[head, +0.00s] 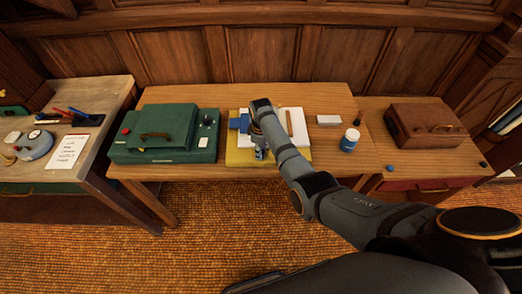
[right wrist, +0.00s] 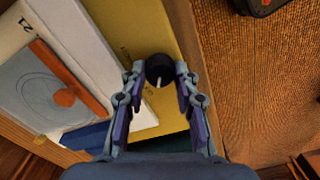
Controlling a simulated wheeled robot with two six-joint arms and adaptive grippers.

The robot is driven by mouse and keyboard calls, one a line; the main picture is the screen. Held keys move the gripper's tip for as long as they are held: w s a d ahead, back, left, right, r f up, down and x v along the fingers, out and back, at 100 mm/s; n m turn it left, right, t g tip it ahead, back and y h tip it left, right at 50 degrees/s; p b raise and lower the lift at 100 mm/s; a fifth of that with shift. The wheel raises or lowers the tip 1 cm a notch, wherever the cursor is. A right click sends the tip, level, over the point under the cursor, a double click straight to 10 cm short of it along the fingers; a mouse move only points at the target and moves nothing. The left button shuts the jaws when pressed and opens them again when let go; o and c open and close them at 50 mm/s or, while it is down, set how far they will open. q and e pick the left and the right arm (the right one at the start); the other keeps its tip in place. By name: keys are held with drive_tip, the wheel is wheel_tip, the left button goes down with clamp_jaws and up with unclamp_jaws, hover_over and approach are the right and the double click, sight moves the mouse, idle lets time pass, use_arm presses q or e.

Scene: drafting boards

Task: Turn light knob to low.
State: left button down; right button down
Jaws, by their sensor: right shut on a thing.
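The light knob (right wrist: 159,70) is small, round and black with a white pointer line. It sits on the front edge strip of a yellow board (right wrist: 135,30), with small markings beside it too small to read. In the right wrist view my right gripper (right wrist: 158,72) has its fingers on either side of the knob, shut on it. In the head view my right gripper (head: 259,154) is at the front of the yellow board (head: 240,159), and the knob is hidden by it. My left gripper is not in view.
White paper (head: 290,118) and a brown wooden strip (head: 289,122) lie on the board. A green case (head: 165,135) stands left. A white block (head: 328,120), a bottle (head: 350,140) and a brown case (head: 426,125) are right. Blue pieces (head: 240,122) lie close to my gripper.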

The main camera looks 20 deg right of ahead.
drive_tip(key=m+p, duration=0.1)
drive_tip(key=m, duration=0.1)
drive_tip(key=shift+r+m+p, duration=0.15)
drive_tip(key=shift+m+p, duration=0.15)
drive_tip(key=shift+p, duration=0.05)
drive_tip(key=m+p, duration=0.1)
drive_tip(key=m, duration=0.1)
drive_tip(key=shift+m, duration=0.4)
drive_tip(key=m+p, duration=0.1)
drive_tip(key=m, duration=0.2)
drive_tip(key=shift+m+p, duration=0.3)
drive_tip(key=shift+m, duration=1.2)
drive_tip(key=c, duration=1.3)
unclamp_jaws()
